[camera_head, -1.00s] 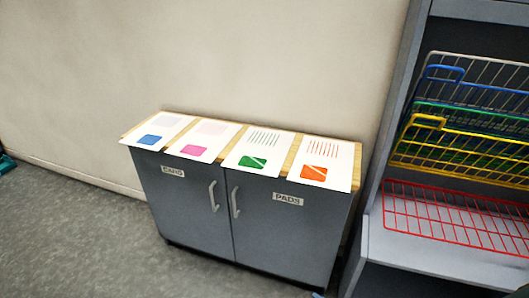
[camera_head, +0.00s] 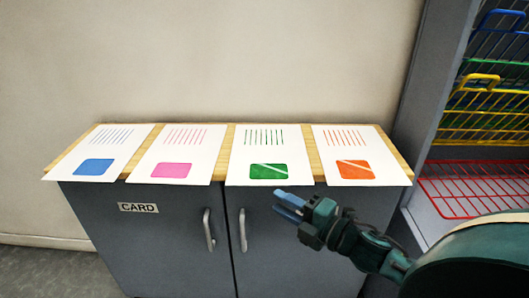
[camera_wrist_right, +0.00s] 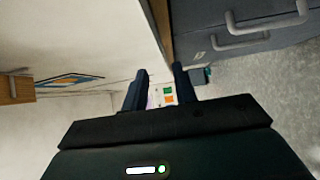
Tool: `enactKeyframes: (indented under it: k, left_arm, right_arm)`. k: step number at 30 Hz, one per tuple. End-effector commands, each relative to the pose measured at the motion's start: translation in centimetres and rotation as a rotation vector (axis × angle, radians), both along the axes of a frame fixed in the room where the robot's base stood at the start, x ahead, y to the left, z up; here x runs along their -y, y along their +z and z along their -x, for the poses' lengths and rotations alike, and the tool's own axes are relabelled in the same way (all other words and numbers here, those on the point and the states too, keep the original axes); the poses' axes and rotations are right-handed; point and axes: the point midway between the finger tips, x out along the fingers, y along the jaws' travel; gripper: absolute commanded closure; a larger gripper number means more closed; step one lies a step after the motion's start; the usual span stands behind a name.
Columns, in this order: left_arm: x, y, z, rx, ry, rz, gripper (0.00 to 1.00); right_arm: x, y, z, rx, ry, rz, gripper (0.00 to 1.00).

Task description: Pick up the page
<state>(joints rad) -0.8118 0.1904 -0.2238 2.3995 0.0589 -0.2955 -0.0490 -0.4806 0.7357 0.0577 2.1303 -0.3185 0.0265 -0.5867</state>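Several white pages lie side by side on the wooden top of a grey cabinet in the head view. From left to right they are a page with a blue block (camera_head: 118,146), one with a pink block (camera_head: 205,147), one with a green block (camera_head: 240,150) and one with an orange block (camera_head: 325,146). Their near edges overhang the cabinet's front. My right gripper (camera_head: 283,203) is in front of the cabinet, just below the green-block page and apart from it. Its fingers (camera_wrist_right: 160,85) stand apart and empty in the wrist view. My left gripper is out of view.
The grey cabinet (camera_head: 150,245) has two door handles and a CARD label. At right stands a grey shelf unit with a red wire rack (camera_head: 475,185) and yellow (camera_head: 480,128), green and blue ones above. A plain wall stands behind the cabinet.

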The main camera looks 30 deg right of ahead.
Motion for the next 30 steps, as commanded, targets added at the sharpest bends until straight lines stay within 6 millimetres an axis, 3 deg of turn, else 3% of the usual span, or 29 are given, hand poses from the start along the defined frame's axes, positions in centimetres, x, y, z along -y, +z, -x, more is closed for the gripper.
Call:
enactKeyframes:
  k: [9, 17, 30]
  left_arm:
    - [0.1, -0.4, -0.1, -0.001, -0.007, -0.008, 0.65]
    - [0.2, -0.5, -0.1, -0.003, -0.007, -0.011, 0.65]
    - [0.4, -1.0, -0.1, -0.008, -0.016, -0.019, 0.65]
  right_arm:
    - [-1.5, 0.1, -4.4, 0.001, -0.001, -0.003, 0.72]
    - [-1.9, 0.0, -5.7, -0.002, -0.002, -0.002, 0.72]
    - [-2.9, 0.2, -10.2, -0.001, -0.002, -0.004, 0.72]
